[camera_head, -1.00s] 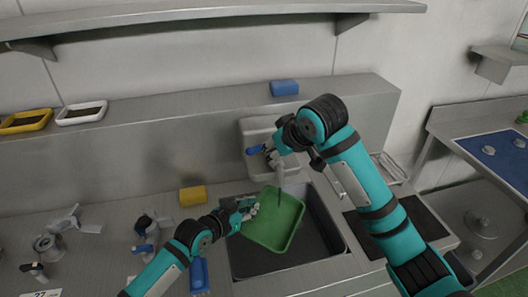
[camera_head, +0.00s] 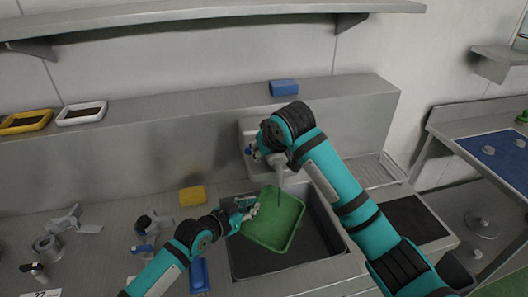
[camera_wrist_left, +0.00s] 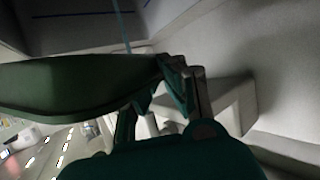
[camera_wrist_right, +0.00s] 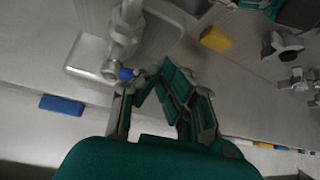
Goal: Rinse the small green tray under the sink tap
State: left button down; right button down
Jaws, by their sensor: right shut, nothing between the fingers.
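The small green tray (camera_head: 274,220) is tilted over the sink basin (camera_head: 298,262). My left gripper (camera_head: 249,208) is shut on its left edge. In the left wrist view the tray (camera_wrist_left: 70,88) reaches in from the left to the fingers. The tap spout (camera_head: 281,172) points down over the tray. A thin bluish streak, apparently water, drops toward the tray in the left wrist view. My right gripper (camera_wrist_right: 165,72) is shut and empty beside the blue tap lever (camera_wrist_right: 127,73); touching or apart I cannot tell. My right arm partly hides the tap in the head view.
A yellow sponge (camera_head: 193,195) lies left of the sink and a blue block (camera_head: 284,88) on the ledge above. Metal parts (camera_head: 47,246) stand on the counter at left. A blue item (camera_head: 199,275) lies close to my left arm. A wire rack (camera_head: 372,172) is at right.

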jog(key=shift+w+a+m+h, duration=0.4)
jog(key=shift+a+m, duration=0.2)
jog(key=shift+a, duration=0.1)
jog(key=shift+s, duration=0.15)
